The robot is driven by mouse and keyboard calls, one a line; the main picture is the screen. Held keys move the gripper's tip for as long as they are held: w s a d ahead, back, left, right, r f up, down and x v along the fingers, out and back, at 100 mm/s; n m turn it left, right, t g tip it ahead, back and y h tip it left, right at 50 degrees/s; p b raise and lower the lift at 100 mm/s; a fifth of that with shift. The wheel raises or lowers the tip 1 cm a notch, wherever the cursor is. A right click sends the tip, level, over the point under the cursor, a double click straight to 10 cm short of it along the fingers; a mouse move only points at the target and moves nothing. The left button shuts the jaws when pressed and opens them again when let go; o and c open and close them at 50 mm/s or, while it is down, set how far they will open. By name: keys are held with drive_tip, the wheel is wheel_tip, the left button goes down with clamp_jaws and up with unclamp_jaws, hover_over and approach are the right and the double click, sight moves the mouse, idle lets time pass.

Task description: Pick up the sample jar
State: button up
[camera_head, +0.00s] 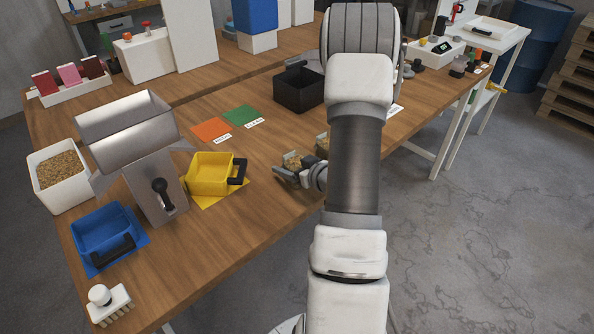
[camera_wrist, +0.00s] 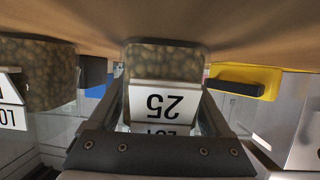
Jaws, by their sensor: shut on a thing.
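The sample jar (camera_wrist: 166,60) has grainy brown contents and a white label reading "25", upside down in the wrist view. My gripper (camera_wrist: 166,90) is shut on it, with one finger on each side. In the head view the jar (camera_head: 293,160) shows between my gripper's fingers (camera_head: 291,170) near the table's front edge, partly hidden by my wrist. I cannot tell whether its base touches the table. A second, similar jar (camera_wrist: 50,75) with a white label is apart at the left of the wrist view. My arm mostly hides it in the head view.
A yellow bin (camera_head: 207,174), a metal hopper (camera_head: 130,135), a blue bin (camera_head: 103,232) and a white tub of grain (camera_head: 42,185) stand on the left. A black bin (camera_head: 299,90) is behind the jars. Orange (camera_head: 211,129) and green (camera_head: 242,115) mats lie flat.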

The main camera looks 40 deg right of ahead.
sight(290, 153)
drive_tip(key=shift+r, duration=0.25)
drive_tip(key=shift+c, duration=0.2)
drive_tip(key=shift+r+p, duration=0.4)
drive_tip(key=shift+r, duration=1.45)
drive_tip(key=s+d+r+p, duration=0.1)
drive_tip(key=s+d+r, duration=0.5)
drive_tip(key=s+d, duration=0.1)
drive_tip(key=shift+s+d+r+p, duration=0.4)
drive_tip(key=shift+s, duration=0.35)
drive_tip(key=shift+d, duration=0.1)
drive_tip(key=o, duration=1)
clamp_jaws()
drive_tip(key=shift+s+a, duration=0.1)
drive_tip(key=shift+a, duration=0.15)
